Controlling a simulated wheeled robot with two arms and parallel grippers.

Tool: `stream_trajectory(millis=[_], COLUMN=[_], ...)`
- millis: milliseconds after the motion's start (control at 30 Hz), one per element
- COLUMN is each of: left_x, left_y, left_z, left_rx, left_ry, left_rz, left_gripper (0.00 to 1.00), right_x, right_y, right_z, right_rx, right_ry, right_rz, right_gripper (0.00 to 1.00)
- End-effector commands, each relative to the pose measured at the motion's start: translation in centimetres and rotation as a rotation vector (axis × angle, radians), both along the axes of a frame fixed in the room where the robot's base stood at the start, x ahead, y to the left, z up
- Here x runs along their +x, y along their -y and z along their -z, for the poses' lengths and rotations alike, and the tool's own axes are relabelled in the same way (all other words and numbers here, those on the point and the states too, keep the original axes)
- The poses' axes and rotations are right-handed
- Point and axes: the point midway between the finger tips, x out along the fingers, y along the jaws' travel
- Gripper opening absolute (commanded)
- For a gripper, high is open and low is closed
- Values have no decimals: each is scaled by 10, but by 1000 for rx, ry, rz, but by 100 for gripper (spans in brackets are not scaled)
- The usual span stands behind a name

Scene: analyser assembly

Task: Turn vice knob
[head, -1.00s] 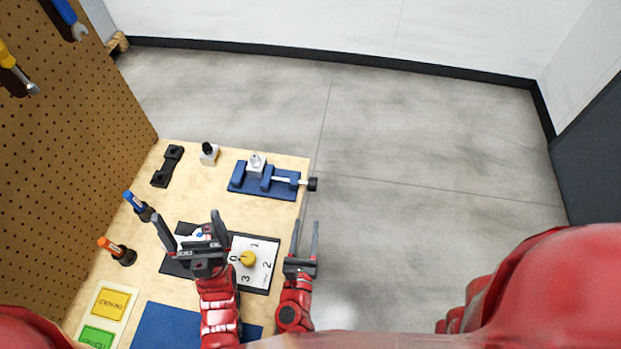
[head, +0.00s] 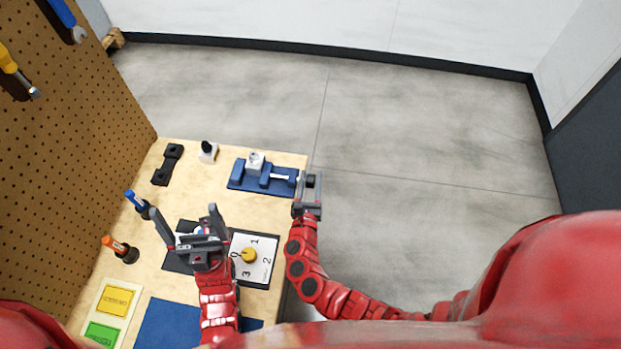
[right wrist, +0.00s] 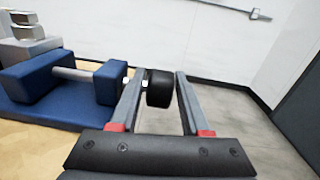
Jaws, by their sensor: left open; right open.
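The blue vice (head: 262,178) lies at the table's far right edge, with a light block (head: 255,164) in it. Its black knob (head: 310,181) sticks out past the table edge on a silver screw. My right gripper (head: 309,176) is open, with its fingers on either side of the knob. In the right wrist view the knob (right wrist: 160,88) sits between the two fingers, nearer the left one; I cannot tell whether they touch. The vice (right wrist: 60,85) is to the left there.
The dial panel (head: 262,262) with a yellow knob is on the table's right side. A black holder (head: 168,165) and a small white part (head: 208,152) stand at the back. Floor right of the table is free.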

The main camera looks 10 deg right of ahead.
Motion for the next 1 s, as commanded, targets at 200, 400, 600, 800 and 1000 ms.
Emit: stream_trajectory(millis=[200,400,600,800,1000], left_x=[0,0,0,0,0], left_y=[0,0,0,0,0], left_z=[0,0,-6,-35,-84], left_rx=[0,0,0,0,0], left_ry=[0,0,0,0,0], left_rz=[0,0,0,0,0], left_gripper=[100,100,100,100,100], right_x=[0,0,0,0,1], right_y=[0,0,0,0,-1], right_z=[0,0,-3,-10,-16], right_rx=[0,0,3,23,68], right_ry=[0,0,-10,-74,-202], right_rz=[0,0,1,2,2], right_gripper=[19,0,0,0,0])
